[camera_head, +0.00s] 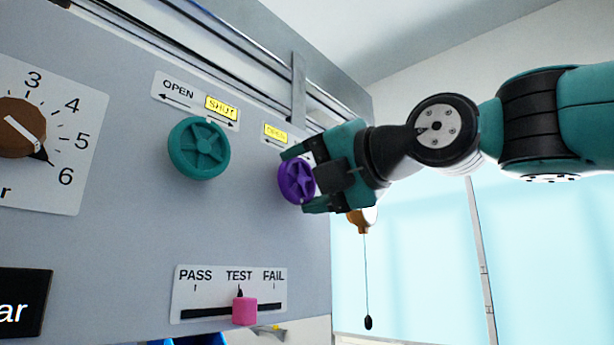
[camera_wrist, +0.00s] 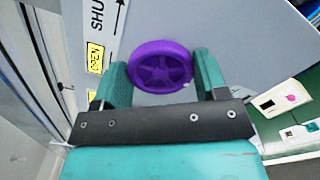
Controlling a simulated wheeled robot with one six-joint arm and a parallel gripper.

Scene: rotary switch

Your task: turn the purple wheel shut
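The purple wheel (camera_head: 296,181) is a spoked handwheel on the right part of the grey panel. It also shows in the wrist view (camera_wrist: 160,67), between my fingers. A yellow OPEN label (camera_head: 276,132) is highlighted above it; the label shows in the wrist view too (camera_wrist: 95,58), beside a plain SHUT marking with an arrow (camera_wrist: 100,20), partly cut off. My gripper (camera_head: 294,184) is open, its teal fingers spread on two opposite sides of the wheel's rim. The fingers are very close to the rim; I cannot tell whether they touch it.
A teal wheel (camera_head: 199,149) with SHUT highlighted sits left of the purple one. A brown dial (camera_head: 18,128) is at the far left. A pink slider (camera_head: 244,311) stands at TEST below. A hanging cord (camera_head: 366,280) is right of the panel edge.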

